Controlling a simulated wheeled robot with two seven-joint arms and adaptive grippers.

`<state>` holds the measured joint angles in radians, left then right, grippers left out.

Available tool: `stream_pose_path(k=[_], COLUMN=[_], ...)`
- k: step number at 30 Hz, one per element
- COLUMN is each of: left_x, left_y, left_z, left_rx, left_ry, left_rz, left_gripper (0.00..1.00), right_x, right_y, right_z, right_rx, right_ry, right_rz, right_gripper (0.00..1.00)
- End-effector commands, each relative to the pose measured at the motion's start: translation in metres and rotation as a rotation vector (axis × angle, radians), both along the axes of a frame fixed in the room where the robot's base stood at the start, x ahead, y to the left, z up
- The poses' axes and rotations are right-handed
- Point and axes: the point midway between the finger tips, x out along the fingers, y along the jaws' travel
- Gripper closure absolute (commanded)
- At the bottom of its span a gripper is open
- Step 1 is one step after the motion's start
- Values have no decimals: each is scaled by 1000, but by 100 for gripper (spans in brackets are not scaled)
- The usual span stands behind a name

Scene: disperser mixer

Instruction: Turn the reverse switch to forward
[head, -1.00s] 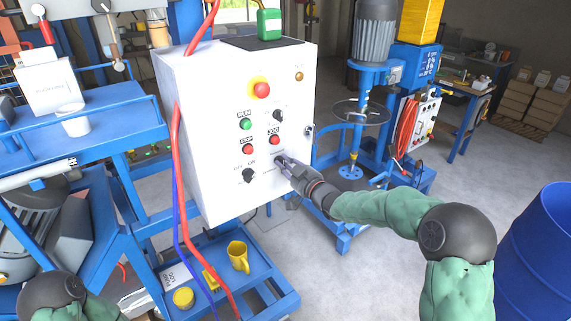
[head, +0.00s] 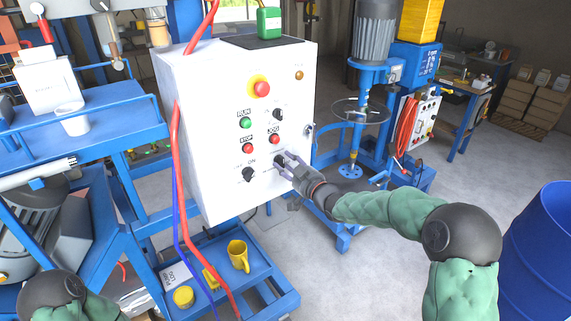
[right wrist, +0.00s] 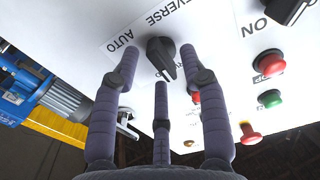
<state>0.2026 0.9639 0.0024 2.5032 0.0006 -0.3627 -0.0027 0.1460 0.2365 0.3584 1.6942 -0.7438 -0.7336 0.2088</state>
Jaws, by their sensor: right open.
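The reverse switch (right wrist: 160,55) is a black rotary knob near the printed words REVERSE and AUTO in the right wrist view. Its handle slants to the lower right there. In the head view it sits low on the white control box, largely covered by my right gripper (head: 284,163). My right gripper also shows in the right wrist view (right wrist: 159,60), its fingers spread around the knob with gaps at both sides. It is open and holds nothing. Whether any fingertip touches the knob is unclear. My left gripper is out of view.
The control box (head: 215,195) also carries an off/on knob (head: 248,174), a red button (head: 275,139), a green button (head: 245,123) and an emergency stop (head: 261,89). A red cable (head: 177,160) runs down its left edge. A blue drum (head: 540,245) stands at right.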

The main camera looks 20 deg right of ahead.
Motion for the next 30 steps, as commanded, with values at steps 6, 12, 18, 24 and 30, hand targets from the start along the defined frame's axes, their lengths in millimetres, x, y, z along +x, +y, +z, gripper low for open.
stream_pose_path(k=[6, 12, 18, 24, 30], left_x=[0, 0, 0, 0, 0], left_y=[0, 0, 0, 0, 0], left_z=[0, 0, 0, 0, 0], left_rx=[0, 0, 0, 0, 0], left_ry=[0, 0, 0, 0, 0], left_rz=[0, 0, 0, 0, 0], left_gripper=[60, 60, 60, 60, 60], right_x=[-34, -70, -95, -104, -105], right_y=[-14, -27, -35, -38, -38], right_z=[1, 0, 0, 0, 0], right_rx=[0, 1, 0, 1, 0], right_ry=[0, 1, 1, 0, 0], right_rz=[-3, -4, -3, -1, -1], right_gripper=[56, 56, 56, 56, 56])
